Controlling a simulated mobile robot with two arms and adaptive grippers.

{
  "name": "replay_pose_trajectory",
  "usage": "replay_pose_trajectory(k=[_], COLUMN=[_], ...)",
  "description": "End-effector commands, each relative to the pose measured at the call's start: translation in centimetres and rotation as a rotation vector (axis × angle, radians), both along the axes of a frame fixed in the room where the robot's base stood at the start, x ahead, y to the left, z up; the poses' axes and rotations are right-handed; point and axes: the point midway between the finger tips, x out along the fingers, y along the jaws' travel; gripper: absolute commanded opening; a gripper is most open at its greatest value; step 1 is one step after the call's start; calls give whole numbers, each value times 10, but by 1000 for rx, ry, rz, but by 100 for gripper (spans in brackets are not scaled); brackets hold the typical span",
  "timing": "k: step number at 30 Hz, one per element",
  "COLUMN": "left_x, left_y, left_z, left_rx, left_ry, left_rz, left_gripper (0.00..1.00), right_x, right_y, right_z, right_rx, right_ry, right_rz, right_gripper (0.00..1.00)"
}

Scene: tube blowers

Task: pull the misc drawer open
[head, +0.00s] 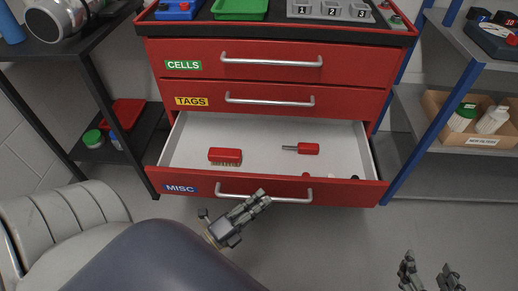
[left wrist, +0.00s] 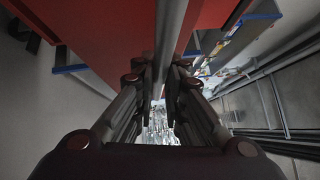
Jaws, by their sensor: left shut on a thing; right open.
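The misc drawer (head: 346,195) is the lowest drawer of the red cabinet, with a blue MISC label at its left. It stands pulled out, and its light interior shows. Its silver bar handle (head: 290,199) runs across the front. My left gripper (head: 262,196) is at the handle's middle and shut on it. In the left wrist view the handle (left wrist: 172,40) runs between the fingers along the red front. A red-backed brush (head: 225,155) and a red-handled screwdriver (head: 306,148) lie in the drawer. My right gripper (head: 430,275) is open and empty at the lower right.
The CELLS drawer (head: 350,62) and TAGS drawer (head: 350,98) above are shut. A dark shelf (head: 60,46) stands left, a grey shelf (head: 480,76) with a cardboard box (head: 482,140) right. A pale ribbed object (head: 60,220) is at lower left.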

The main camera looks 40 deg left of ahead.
Motion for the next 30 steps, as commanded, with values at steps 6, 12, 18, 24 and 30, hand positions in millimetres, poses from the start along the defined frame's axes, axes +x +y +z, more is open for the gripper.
replay_pose_trajectory(k=[6, 12, 18, 24, 30], left_x=[0, 0, -16, -57, -94], left_y=[0, 0, 4, 14, 24], left_z=[-1, 0, -4, -10, -15], left_rx=[0, 0, -1, 0, 0], left_ry=[2, 1, 4, 7, 5], left_rz=[0, 0, 1, 2, 2], left_gripper=[31, 31, 31, 31, 31], right_x=[0, 0, 1, 0, 0], right_y=[0, 0, 0, 0, 0], right_z=[0, 1, 1, 1, 1], right_rx=[0, 1, 1, 1, 0], right_ry=[0, -3, -4, -3, -2], right_rz=[0, 1, 1, 1, 0], right_gripper=[57, 57, 57, 57, 57])
